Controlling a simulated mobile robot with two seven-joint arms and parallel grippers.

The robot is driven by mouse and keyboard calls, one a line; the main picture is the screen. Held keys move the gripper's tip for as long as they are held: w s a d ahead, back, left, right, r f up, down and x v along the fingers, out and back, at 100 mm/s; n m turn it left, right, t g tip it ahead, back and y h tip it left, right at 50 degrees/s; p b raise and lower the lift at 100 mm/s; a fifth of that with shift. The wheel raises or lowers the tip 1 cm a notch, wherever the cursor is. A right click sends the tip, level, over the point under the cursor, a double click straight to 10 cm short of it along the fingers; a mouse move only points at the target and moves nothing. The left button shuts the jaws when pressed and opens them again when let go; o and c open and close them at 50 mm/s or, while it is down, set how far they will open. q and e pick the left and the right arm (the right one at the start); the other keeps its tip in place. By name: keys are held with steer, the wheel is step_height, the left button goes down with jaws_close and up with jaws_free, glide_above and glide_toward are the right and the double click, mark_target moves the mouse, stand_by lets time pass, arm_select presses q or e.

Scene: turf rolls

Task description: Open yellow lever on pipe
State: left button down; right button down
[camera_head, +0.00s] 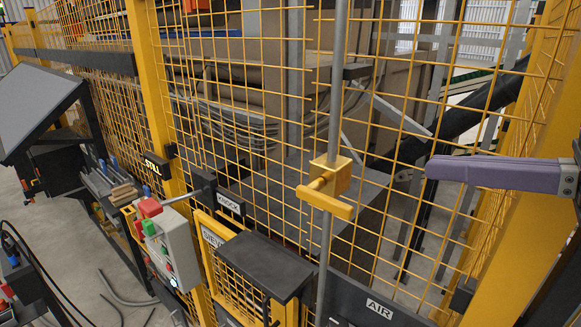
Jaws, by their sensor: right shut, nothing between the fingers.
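The yellow lever (326,203) sits on a yellow valve body (340,176) on the upright grey pipe (337,95). The lever's bar lies crosswise to the pipe, tilted slightly down to the right. My right gripper (431,168) comes in from the right edge with long purple fingers pointing left. It is shut and empty, to the right of the lever and slightly higher in the picture, with a clear gap between them. My left gripper does not show.
A yellow wire fence (262,100) stands behind the pipe. A black box (266,264) lies below and left of the lever. A grey control box (168,247) with red and green buttons stands at the left. An AIR label (379,309) is at the bottom right.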

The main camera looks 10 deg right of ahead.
steer(key=shift+f, duration=0.1)
steer(key=w+a+f+b, duration=0.6)
steer(key=w+b, duration=0.1)
steer(key=b, duration=0.1)
steer(key=shift+w+f, duration=0.15)
steer(key=shift+w, duration=0.15)
stand_by(0.3)
